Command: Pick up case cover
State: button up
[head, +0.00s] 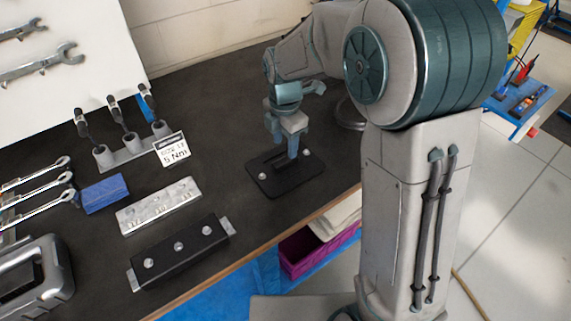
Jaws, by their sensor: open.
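The gripper is open. One finger partly hides the bar, and I cannot tell whether the fingers touch it.
A black block with several bolts (180,248), a silver numbered bar (158,206) and a blue block (105,194) lie to the left. A tool holder (130,146) with a small sign (171,149) stands behind. The bench edge (262,250) is in front.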

aim_at(285, 159)
jog(key=f, duration=0.2)
jog(key=f+p, duration=0.1)
jog(key=f, duration=0.2)
jog(key=shift+s+f, duration=0.2)
jog(key=shift+f, duration=0.1)
jog(key=shift+c, duration=0.4)
grip_shut()
